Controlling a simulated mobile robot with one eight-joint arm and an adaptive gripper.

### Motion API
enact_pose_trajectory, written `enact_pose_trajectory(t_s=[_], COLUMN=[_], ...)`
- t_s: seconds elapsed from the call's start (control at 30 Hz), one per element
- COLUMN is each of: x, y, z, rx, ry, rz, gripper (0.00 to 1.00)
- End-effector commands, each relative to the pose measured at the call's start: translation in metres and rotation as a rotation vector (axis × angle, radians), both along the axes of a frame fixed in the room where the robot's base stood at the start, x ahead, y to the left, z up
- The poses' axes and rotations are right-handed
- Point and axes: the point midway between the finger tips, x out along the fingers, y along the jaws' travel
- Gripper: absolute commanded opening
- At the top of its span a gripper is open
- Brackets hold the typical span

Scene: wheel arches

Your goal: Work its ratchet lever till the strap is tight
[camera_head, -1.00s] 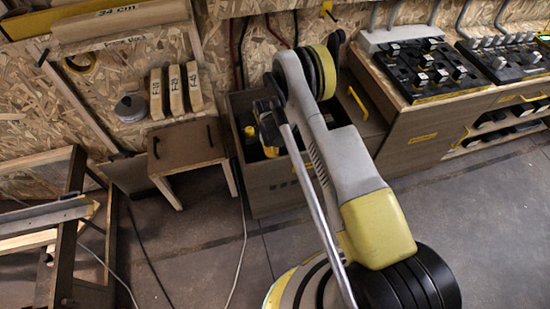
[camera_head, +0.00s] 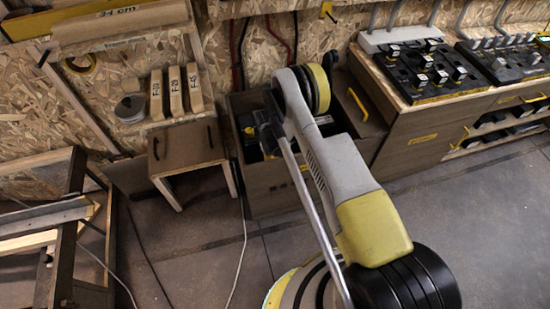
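My arm reaches from the bottom of the picture up to a wooden bin (camera_head: 264,200) against the back wall. The dark end of my arm, with my gripper (camera_head: 264,134), is over the bin's opening, partly behind my own forearm. Its fingers are too small and dark to make out, so I cannot tell whether it is open or shut. I cannot make out a ratchet lever or a strap. Small dark and yellow parts show inside the bin, too unclear to name.
A small brown stool (camera_head: 187,146) stands left of the bin. A wooden frame (camera_head: 68,240) stands at the far left. A cabinet (camera_head: 415,135) carrying a black tool tray (camera_head: 425,72) stands on the right. Thin cables lie on the floor. The right foreground floor is clear.

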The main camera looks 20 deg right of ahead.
Motion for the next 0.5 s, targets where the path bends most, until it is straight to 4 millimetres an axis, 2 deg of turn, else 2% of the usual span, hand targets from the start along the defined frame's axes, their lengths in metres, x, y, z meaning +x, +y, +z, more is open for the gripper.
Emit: enact_pose_trajectory(t_s=[0.27, 0.5], x=[0.001, 0.016], y=[0.001, 0.023], z=[0.001, 0.009], rx=[0.000, 0.000], ry=[0.000, 0.000], rz=[0.000, 0.002], gripper=[0.00, 0.00])
